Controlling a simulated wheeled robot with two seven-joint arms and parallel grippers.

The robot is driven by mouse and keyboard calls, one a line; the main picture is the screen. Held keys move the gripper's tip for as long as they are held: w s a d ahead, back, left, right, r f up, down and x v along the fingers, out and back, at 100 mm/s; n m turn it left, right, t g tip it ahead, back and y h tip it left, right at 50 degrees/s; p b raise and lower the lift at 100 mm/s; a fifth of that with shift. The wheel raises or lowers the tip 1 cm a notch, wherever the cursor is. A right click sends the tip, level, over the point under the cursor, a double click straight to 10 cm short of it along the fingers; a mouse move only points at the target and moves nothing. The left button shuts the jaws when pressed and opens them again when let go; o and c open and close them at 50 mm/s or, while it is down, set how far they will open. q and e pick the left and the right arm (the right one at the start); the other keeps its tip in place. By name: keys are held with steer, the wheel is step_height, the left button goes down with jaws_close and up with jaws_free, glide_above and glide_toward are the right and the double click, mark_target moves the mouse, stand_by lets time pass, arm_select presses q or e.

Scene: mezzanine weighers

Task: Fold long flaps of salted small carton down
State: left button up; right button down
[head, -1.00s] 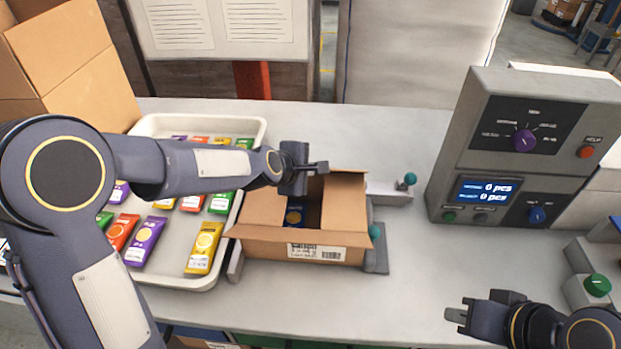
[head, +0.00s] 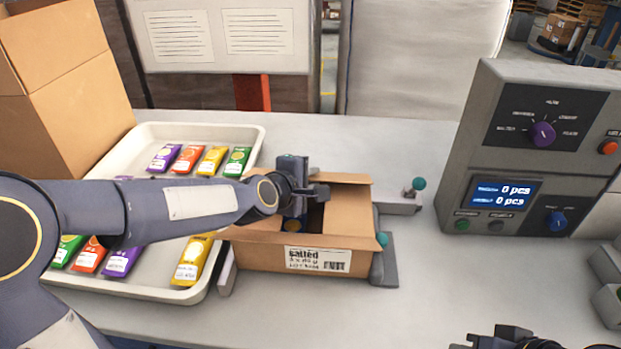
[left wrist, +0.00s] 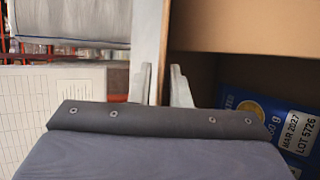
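The salted small carton (head: 270,257) stands on the bench, label facing me, its top at least partly open. A blue packet (head: 291,224) lies inside; it also shows in the left wrist view (left wrist: 245,108). A brown panel (head: 350,212) shows at the carton's right side, and a narrow flap edge runs along the front. My left gripper (head: 318,191) is over the carton's back left part, its fingers pointing right. My right gripper (head: 500,338) is mostly cut off at the bottom right.
A white tray (head: 258,140) with several coloured packets is left of the carton. A large carton (head: 70,90) stands behind it. A grey control box (head: 465,130) is at right. Fixture pieces with teal knobs (head: 419,183) flank the carton.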

arm_select(q)
steer(key=shift+o, duration=0.7)
steer(key=shift+s+a+r, duration=0.15)
steer(key=shift+s+r, duration=0.05)
steer(key=shift+s, duration=0.05)
steer(key=p+v, duration=0.1)
steer(key=v, duration=0.6)
steer(key=shift+p, duration=0.4)
